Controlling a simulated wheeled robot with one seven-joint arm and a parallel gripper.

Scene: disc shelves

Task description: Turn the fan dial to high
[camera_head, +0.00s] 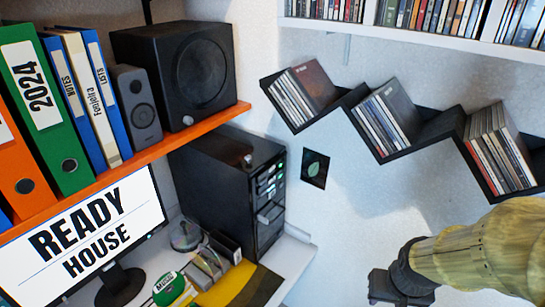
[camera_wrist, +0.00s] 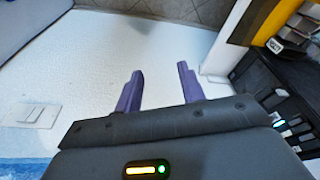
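I do not see a clearly marked fan dial in either view. A black tower unit (camera_head: 225,185) stands on the desk below the orange shelf in the head view, with a small round knob-like part (camera_head: 247,160) near its top front edge and green lights on its front. I cannot tell whether that part is the dial. A black unit with lit parts also shows at the right edge of the wrist view (camera_wrist: 270,85). My gripper (camera_wrist: 160,71) has two purple fingers spread apart with nothing between them. In the head view its dark end is at the lower right, apart from the tower.
An orange shelf (camera_head: 150,150) holds binders and a black speaker (camera_head: 185,75). A monitor (camera_head: 85,240) and a clear-lidded disc holder (camera_head: 186,235) stand on the desk. Zigzag black disc shelves (camera_head: 400,140) hang on the wall. Open space lies between my gripper and the tower.

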